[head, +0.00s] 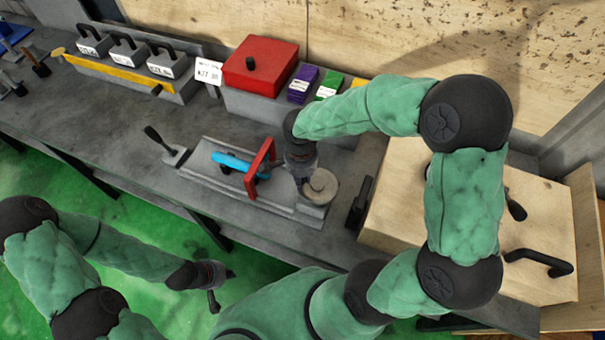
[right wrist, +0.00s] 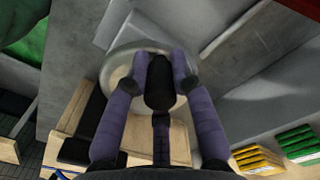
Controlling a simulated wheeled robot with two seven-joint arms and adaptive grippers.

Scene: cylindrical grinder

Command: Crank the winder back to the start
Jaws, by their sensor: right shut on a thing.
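The winder (head: 235,178) is a grey bench device with a red upright plate (head: 260,168), a blue part (head: 232,160) and a pale round crank wheel (head: 322,187) at its right end. My right gripper (head: 306,186) points down at the wheel, partly hiding it. In the right wrist view, my right gripper (right wrist: 160,78) has its two purple fingers shut on the black crank handle (right wrist: 159,88), in front of the metal wheel (right wrist: 121,68). My left gripper (head: 222,290) hangs empty over the green floor in front of the bench, fingers apart.
A red box (head: 260,66) and purple (head: 302,84) and green (head: 329,84) packs stand behind the winder. Several handled grey blocks (head: 128,52) sit at the back left. A wooden box (head: 480,250) stands at right. The bench left of the winder (head: 90,115) is mostly clear.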

